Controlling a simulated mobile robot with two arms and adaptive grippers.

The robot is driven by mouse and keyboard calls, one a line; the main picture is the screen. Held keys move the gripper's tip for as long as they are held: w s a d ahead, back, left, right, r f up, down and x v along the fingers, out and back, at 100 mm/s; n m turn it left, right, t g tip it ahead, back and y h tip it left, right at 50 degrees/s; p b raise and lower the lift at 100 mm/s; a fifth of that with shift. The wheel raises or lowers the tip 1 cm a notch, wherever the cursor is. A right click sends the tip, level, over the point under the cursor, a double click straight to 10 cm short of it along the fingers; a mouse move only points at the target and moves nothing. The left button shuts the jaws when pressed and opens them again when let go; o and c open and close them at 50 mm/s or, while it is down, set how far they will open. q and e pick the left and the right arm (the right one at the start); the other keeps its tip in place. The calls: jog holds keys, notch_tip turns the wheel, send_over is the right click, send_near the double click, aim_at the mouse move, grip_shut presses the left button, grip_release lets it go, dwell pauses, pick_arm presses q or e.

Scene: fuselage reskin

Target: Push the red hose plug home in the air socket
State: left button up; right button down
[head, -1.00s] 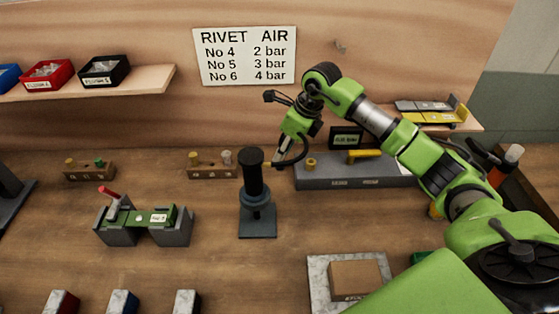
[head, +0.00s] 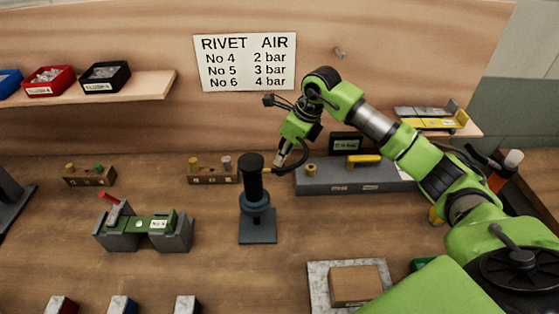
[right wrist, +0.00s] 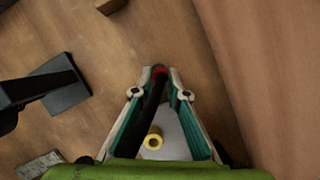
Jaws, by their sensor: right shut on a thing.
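My right gripper (head: 279,166) is just right of the black upright tool in the head view. In the right wrist view its fingertips (right wrist: 160,73) are closed on the red hose plug (right wrist: 160,70), of which only a small red part shows. A dark hose runs back from it between the fingers. A brass ring-shaped fitting (right wrist: 153,140), which looks like the air socket, lies below the gripper and apart from the plug. It also shows in the head view (head: 311,169), on the left end of the grey unit, right of the gripper. My left gripper is out of view.
The black upright tool (head: 252,178) on its base stands close left of the gripper. The grey unit (head: 335,184) carries a yellow handle (head: 364,160); a small dark display (head: 346,142) stands behind. A green-topped fixture (head: 150,224) is at left. Bare bench lies between them.

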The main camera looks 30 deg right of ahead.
jog(key=shift+r+p, duration=0.55)
jog(key=shift+r, duration=0.45)
jog(key=shift+r+p, duration=0.8)
jog(key=shift+r, duration=0.65)
jog(key=shift+a, duration=0.1)
